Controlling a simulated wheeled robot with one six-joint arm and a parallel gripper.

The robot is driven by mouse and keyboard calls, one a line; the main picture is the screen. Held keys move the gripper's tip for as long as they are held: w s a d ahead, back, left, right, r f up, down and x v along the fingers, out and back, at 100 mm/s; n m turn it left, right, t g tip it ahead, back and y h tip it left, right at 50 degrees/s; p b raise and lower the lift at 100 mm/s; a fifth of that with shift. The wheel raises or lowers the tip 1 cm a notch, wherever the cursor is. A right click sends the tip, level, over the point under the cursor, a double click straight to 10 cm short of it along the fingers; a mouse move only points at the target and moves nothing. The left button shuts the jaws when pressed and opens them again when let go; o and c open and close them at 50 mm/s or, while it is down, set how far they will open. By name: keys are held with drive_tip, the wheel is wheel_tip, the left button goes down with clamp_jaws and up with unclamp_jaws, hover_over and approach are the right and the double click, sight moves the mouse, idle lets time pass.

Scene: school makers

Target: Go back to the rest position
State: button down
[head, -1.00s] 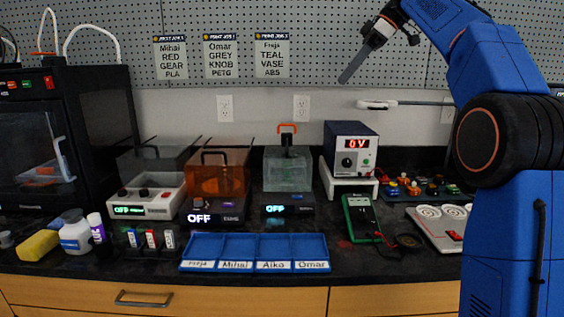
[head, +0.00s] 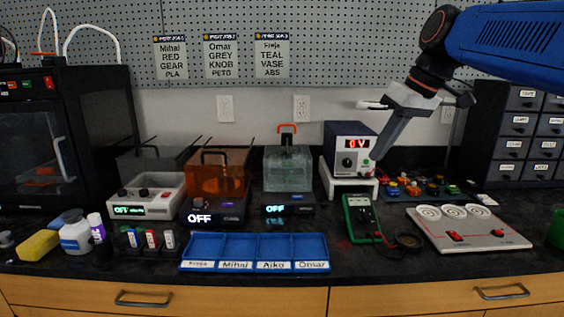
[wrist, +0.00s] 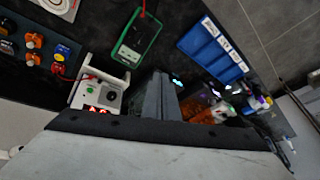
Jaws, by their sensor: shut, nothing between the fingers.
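My gripper (head: 387,142) hangs in the air at the right, in front of the back wall and just right of the power supply. Its long grey fingers point down and left, closed together with nothing held. In the wrist view the fingers (wrist: 159,98) show as one dark bar at the middle. My blue arm comes in from the upper right of the head view. The power supply (head: 350,150) reads 0 V on its white stand, and it also shows in the wrist view (wrist: 100,97).
A blue tray (head: 256,239) with name labels lies at the bench front. A green multimeter (head: 361,217), a grey board with spirals (head: 468,234), several bench machines and a black 3D printer (head: 100,105) stand around. A drawer cabinet (head: 515,130) is at the right.

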drive_tip(key=s+d+f+m+h, duration=0.2)
drive_tip(key=s+d+f+m, duration=0.1)
drive_tip(key=s+f, duration=0.8)
drive_tip(key=s+d+f+m+t+h, duration=0.1)
drive_tip(key=s+d+f+m, duration=0.2)
drive_tip(key=s+f, duration=0.8)
wheel_tip(320, 180, down, 7)
drive_tip(key=shift+s+d+t+h, duration=0.15)
drive_tip(key=shift+d+t+h, duration=0.15)
drive_tip(key=shift+d+h, duration=0.15)
